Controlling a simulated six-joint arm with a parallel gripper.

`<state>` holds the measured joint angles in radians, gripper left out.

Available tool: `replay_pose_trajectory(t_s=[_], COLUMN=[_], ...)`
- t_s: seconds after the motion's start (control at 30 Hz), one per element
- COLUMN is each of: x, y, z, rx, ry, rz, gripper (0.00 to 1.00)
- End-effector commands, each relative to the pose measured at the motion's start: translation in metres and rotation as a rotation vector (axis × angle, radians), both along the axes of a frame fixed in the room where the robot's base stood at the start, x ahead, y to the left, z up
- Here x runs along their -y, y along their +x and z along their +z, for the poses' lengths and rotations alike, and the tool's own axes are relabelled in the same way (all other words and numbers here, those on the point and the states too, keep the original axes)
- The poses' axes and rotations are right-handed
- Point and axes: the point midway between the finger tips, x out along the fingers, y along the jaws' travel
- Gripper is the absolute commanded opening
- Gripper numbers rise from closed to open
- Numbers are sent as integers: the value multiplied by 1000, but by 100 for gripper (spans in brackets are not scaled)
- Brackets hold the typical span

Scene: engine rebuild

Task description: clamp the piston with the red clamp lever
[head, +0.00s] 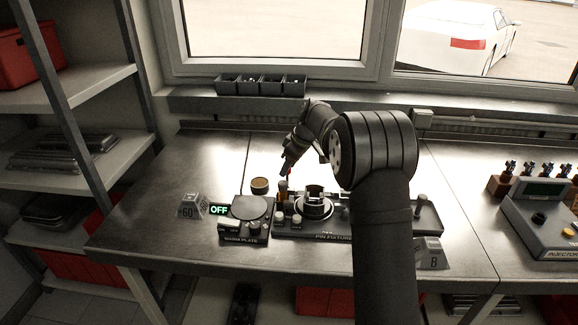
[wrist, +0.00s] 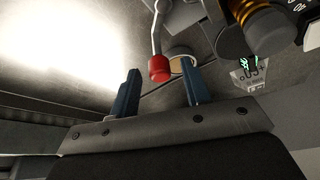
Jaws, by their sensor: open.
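The red clamp lever shows in the wrist view as a red knob (wrist: 159,70) on a thin metal rod. The knob lies between the tips of my gripper's two blue fingers (wrist: 160,80), with a visible gap on each side. My gripper is open and holds nothing. In the head view my gripper (head: 286,168) is above the left end of the pin fixture (head: 335,236), with a small red spot of the knob (head: 289,175) beside it. A round part that looks like the piston (head: 314,207) sits in the fixture; my arm partly hides that area.
The warm plate (head: 250,208) and its OFF display (head: 219,210) stand left of the fixture. A brass-coloured round part (head: 260,185) and an amber cylinder (head: 282,192) are close to my gripper. The injector station (head: 545,225) is far right.

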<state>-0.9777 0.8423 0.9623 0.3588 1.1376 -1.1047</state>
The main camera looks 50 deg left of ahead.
Motion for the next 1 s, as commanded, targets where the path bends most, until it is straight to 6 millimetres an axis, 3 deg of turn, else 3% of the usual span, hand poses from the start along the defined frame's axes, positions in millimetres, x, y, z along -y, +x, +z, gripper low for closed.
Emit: replay_pose_trajectory(t_s=[0.3,0.53,1.0], x=[-1,-1,0], y=[0,0,4], z=[-3,-2,-1], rx=[1,1,1], ry=[0,0,2], rz=[0,0,-106], gripper=[43,0,0])
